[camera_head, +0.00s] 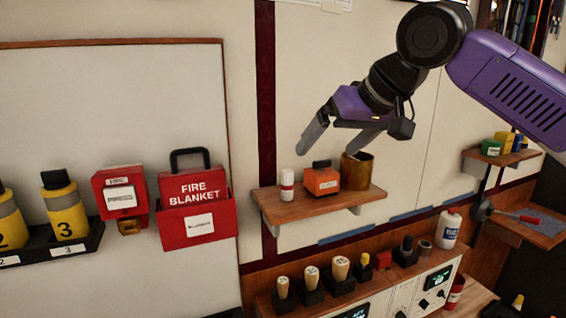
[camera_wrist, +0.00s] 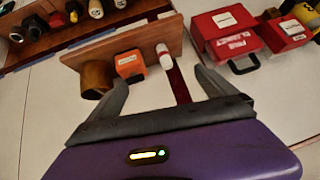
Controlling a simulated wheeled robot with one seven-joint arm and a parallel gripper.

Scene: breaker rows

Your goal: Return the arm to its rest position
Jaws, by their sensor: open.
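My gripper (camera_head: 338,142) is open and empty, with its two grey fingers spread apart. In the head view it is in the air in front of the wall, above a small wooden shelf (camera_head: 340,205). My purple and black arm reaches in from the upper right. In the wrist view the gripper (camera_wrist: 162,92) shows its fingers apart, with the shelf (camera_wrist: 150,45) beyond them. Nothing is between the fingers that I can see held.
The shelf bears a white bottle (camera_head: 287,184), an orange box (camera_head: 322,180) and a brown cup (camera_head: 356,171). A red fire blanket case (camera_head: 196,210) hangs at left. Several handled tools stand on a lower ledge (camera_head: 310,298). A side shelf (camera_head: 500,158) is at right.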

